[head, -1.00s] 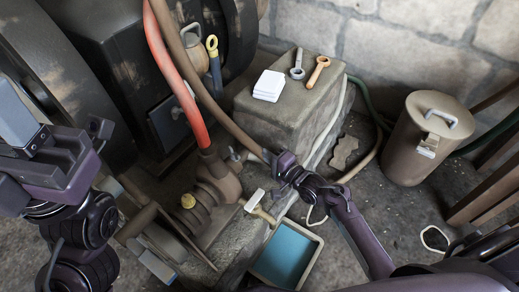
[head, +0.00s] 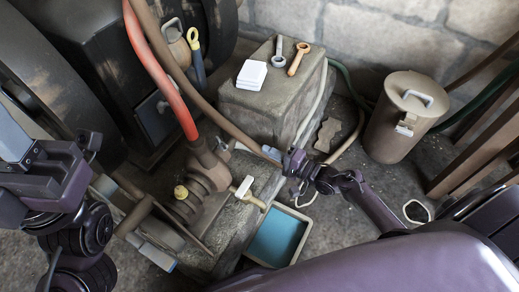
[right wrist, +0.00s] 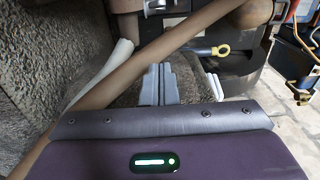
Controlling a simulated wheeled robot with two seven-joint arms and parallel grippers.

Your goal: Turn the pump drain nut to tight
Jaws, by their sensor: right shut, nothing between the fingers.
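A blue-bottomed tray (head: 250,258) lies below the ledge. A stone block (head: 255,110) carries a grey wrench (head: 279,50), an orange wrench (head: 298,59) and white pads (head: 252,74). A lidded can (head: 393,135) stands right. Red (head: 160,70) and brown hoses run to the pump.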

